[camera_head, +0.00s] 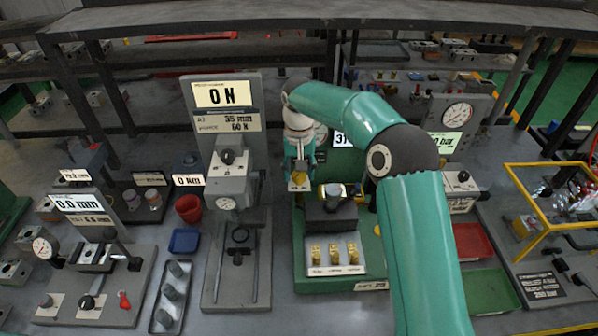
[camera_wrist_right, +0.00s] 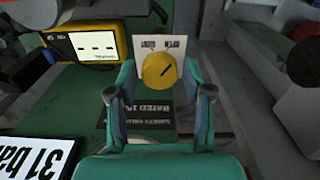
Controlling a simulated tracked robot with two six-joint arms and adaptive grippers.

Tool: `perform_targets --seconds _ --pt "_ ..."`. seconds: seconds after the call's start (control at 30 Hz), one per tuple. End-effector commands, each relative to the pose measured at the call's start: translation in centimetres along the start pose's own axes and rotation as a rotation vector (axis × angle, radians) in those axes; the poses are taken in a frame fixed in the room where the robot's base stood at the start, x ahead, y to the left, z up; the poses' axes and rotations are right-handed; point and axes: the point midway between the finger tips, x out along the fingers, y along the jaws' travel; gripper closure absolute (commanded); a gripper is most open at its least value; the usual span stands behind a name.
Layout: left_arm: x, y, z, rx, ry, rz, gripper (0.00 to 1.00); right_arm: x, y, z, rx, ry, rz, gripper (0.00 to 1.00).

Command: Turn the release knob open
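A round yellow knob (camera_wrist_right: 159,70) with a dark slot-like mark sits on a white plate (camera_wrist_right: 172,46) in the right wrist view. Whether that piece is the same knob is hard to tell. My left gripper is not in view.
A yellow-cased meter (camera_wrist_right: 88,44) stands left of the knob, and a "31 bar" sign (camera_wrist_right: 35,158) is lower left. In the head view a dark block (camera_head: 330,216) and several brass parts (camera_head: 334,254) lie near the gripper. A "0 N" stand (camera_head: 226,110) rises to its left.

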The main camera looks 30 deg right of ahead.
Motion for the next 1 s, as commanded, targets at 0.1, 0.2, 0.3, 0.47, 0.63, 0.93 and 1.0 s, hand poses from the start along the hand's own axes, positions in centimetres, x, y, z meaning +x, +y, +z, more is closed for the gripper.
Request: perform_targets --seconds 0.1,0.2,0.3,0.47,0.63,0.93,1.0 --pt "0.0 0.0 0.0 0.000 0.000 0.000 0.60 0.1 0.0 0.1 -0.001 -0.002 0.001 0.36" --pt "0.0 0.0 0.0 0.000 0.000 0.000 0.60 0.1 0.0 0.1 -0.002 -0.004 0.001 0.36" --pt "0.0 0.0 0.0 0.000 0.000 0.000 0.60 0.1 0.0 0.1 -0.002 -0.004 0.001 0.36" --pt "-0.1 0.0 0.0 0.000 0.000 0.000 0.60 -0.5 -0.1 0.0 -0.002 -0.002 0.000 0.36" --pt "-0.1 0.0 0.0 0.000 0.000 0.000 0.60 -2.8 -0.1 0.0 -0.002 0.000 -0.001 0.36" --pt "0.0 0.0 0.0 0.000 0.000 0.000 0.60 -8.9 -0.1 -0.1 -0.002 0.001 -0.001 0.36" --pt "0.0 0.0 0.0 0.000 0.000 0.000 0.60 -9.8 -0.1 -0.1 -0.002 -0.001 0.000 0.36"
